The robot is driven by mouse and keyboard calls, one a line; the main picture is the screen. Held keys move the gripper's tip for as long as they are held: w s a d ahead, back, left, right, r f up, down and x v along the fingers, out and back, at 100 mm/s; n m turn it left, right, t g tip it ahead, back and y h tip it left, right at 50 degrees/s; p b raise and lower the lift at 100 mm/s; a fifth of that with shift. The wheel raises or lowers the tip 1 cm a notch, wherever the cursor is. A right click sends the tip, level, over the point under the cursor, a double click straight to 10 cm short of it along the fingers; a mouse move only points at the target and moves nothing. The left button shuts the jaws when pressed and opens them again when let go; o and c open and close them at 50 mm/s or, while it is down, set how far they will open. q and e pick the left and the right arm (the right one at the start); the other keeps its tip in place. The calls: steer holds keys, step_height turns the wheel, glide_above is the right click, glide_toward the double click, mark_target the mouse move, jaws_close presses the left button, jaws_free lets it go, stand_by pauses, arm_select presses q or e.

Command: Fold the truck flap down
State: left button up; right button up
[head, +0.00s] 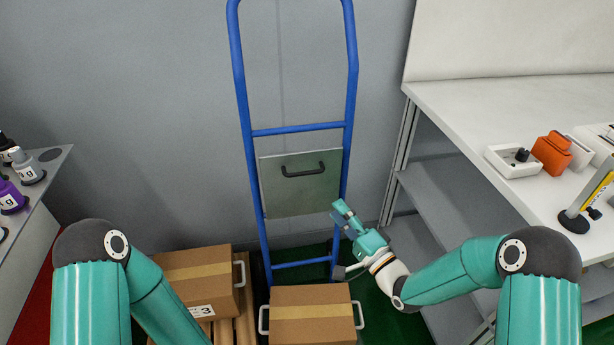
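The blue hand truck (241,88) stands upright against the grey wall. Its flap (300,200), a grey-green panel with a dark handle (303,170), is upright, flat against the frame between the two rails. My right gripper (342,214) is beside the flap's lower right corner, near the right rail; whether it touches the rail I cannot tell. Its fingers are small and seen at an angle, so their opening is unclear. My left arm runs down out of the bottom of the head view, and its gripper is not in view.
A cardboard box (312,325) with white handles stands in front of the truck's foot. Another box (198,277) sits on a wooden pallet (243,328) to its left. A white bench (480,108) with a lower shelf stands right; a table with bottles (28,167) is left.

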mark_target(307, 172)
steer(key=x, duration=1.4)
steer(key=shift+w+a, duration=0.1)
steer(key=shift+a, duration=0.05)
jaws_close()
